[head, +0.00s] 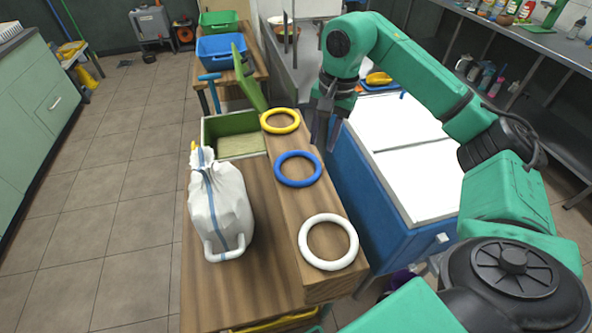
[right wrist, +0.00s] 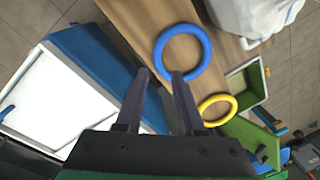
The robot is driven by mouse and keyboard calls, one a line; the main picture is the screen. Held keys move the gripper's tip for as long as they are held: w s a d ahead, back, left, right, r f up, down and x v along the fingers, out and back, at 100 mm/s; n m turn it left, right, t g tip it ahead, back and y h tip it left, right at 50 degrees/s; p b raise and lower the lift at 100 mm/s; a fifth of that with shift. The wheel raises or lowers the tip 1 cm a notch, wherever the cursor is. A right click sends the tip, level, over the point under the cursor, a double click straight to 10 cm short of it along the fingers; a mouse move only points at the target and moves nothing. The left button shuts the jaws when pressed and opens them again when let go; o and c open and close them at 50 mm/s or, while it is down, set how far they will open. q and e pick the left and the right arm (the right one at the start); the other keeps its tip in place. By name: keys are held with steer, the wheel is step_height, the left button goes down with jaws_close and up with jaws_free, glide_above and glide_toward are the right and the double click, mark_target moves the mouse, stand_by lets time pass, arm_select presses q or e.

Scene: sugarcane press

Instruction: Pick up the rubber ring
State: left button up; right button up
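Three rings lie flat in a row on a raised wooden board (head: 285,229): a yellow ring (head: 280,131) at the far end, a blue ring (head: 278,169) in the middle and a white ring (head: 307,255) at the near end. My right gripper (head: 322,145) points down by the board's right edge, between the yellow and blue rings. In the right wrist view its two fingers (right wrist: 160,73) are apart with nothing between them. One fingertip appears close to the blue ring (right wrist: 159,54); contact cannot be told. The yellow ring (right wrist: 231,101) lies to its right. My left gripper is not in view.
A white sack (head: 220,205) stands on the wooden table left of the rings. A green open box (head: 234,148) is behind it. A blue chest with a white top (head: 400,170) stands right of the board. Blue and green bins (head: 222,50) are farther back.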

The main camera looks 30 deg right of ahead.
mark_target(316, 175)
steer(key=f+p, duration=0.1)
steer(key=f, duration=0.2)
steer(key=f+p, duration=0.1)
steer(key=f, duration=0.7)
steer(key=shift+w+a+p, duration=0.2)
steer(key=shift+w+p, duration=0.05)
steer(key=shift+p, duration=0.15)
steer(key=shift+f, duration=0.2)
jaws_close()
